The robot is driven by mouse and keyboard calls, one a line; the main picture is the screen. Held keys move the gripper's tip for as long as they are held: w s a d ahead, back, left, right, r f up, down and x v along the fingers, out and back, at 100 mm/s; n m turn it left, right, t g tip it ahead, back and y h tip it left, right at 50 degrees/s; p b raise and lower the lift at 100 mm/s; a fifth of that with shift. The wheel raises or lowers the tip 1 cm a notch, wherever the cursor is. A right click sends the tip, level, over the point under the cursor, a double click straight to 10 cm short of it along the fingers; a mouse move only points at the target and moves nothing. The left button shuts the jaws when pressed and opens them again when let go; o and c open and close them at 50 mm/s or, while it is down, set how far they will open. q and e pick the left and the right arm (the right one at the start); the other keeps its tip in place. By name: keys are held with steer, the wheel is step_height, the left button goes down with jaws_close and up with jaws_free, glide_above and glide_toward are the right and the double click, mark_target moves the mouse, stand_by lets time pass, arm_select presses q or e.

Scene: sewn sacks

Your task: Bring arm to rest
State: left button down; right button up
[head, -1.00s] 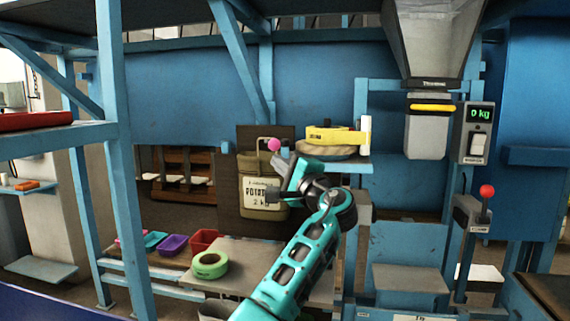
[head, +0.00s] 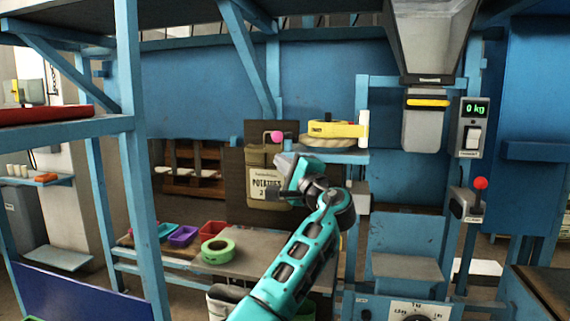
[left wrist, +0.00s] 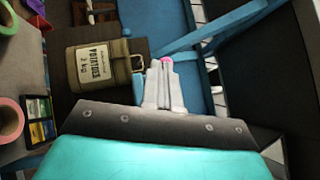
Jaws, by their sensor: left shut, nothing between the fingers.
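My left arm reaches up from the bottom middle of the head view. Its gripper (head: 274,193) is in front of the potato sack and partly hides it. In the left wrist view the two fingers (left wrist: 165,66) are together with nothing between them. The sack also shows in the left wrist view (left wrist: 106,74), just left of the fingers. I cannot tell whether the gripper touches it. My right gripper is not in view.
A green tape roll (head: 218,249) and small coloured bins (head: 183,236) are on the low bench. A yellow tool (head: 338,129) lies on the small shelf. The scale display (head: 476,108) reads 0 kg beside the hopper. Blue frame posts (head: 142,200) stand at left.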

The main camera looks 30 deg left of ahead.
arm_select(q)
steer(key=s+d+f+t+h, duration=0.1)
steer(key=s+d+f+h, duration=0.2)
steer(key=f, duration=0.9)
steer(key=s+d+f+m+h, duration=0.1)
steer(key=s+f+h, duration=0.3)
steer(key=f, duration=0.7)
steer(key=s+d+f+t+h, duration=0.1)
steer(key=s+d+f+h, duration=0.3)
steer(key=f, duration=0.8)
steer(key=s+d+f+n+h, duration=0.2)
steer(key=s+f, duration=0.2)
steer(key=s, duration=0.4)
steer(key=s+d+f+n+g+h, duration=0.1)
steer(key=s+d+f+n+h, duration=0.1)
steer(key=s, duration=0.6)
steer(key=s+d+f+n+g+h, duration=0.1)
steer(key=s+d+f+n+h, duration=0.1)
steer(key=s+f, duration=0.4)
steer(key=shift+s+d+n+h, duration=0.3)
steer(key=shift+s+n+h, duration=0.6)
steer(key=shift+s+h, duration=0.2)
